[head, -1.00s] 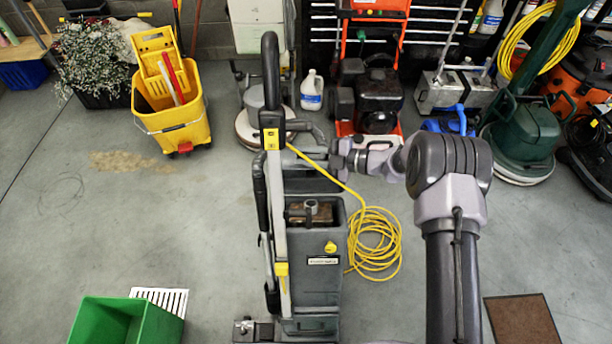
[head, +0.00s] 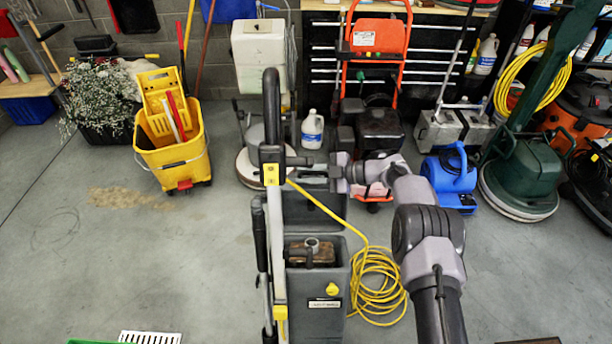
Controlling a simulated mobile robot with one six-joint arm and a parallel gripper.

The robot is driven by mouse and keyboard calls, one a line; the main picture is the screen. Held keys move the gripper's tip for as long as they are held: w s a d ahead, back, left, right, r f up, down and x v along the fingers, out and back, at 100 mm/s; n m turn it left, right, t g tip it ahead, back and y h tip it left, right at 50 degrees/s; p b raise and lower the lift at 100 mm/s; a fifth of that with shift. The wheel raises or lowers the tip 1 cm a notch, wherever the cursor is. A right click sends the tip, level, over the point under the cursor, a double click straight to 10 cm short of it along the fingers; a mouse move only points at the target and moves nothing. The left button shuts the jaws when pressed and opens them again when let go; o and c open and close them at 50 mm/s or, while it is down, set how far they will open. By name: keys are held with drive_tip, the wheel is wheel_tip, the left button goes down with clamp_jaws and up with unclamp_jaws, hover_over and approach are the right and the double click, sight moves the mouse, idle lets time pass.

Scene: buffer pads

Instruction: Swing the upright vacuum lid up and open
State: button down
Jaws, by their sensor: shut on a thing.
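The upright vacuum (head: 318,300) stands in the middle of the head view, dark grey with yellow parts and a tall handle. Its lid (head: 314,209) is raised, standing as a dark panel behind the open top of the body. The opening shows a brown inside and a round grey port. My gripper (head: 322,177) reaches in from the right and is shut at the lid's upper edge. The handle and its hoses partly cover the lid's left side, and the fingertips are hard to make out.
A coiled yellow cord (head: 378,285) lies right of the vacuum. A yellow mop bucket (head: 172,145), floor machine (head: 252,165), white jug (head: 312,130), orange-framed machine (head: 378,130) and blue blower (head: 450,178) stand behind.

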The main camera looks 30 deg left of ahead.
drive_tip(key=shift+s+d+f, duration=0.1)
drive_tip(key=shift+d+f, duration=0.1)
drive_tip(key=shift+f, duration=0.3)
drive_tip(key=c, duration=1.5)
unclamp_jaws()
drive_tip(key=shift+r, duration=0.1)
drive_tip(key=shift+d+r, duration=0.1)
drive_tip(key=shift+d, duration=0.2)
drive_tip(key=p+v, duration=0.1)
drive_tip(key=v, duration=0.4)
drive_tip(key=p+v, duration=0.2)
drive_tip(key=v, duration=0.4)
drive_tip(key=p+v, duration=0.1)
drive_tip(key=v, duration=0.4)
drive_tip(key=shift+w+d+r, duration=0.2)
drive_tip(key=shift+d+r, duration=0.05)
drive_tip(key=shift+r, duration=0.15)
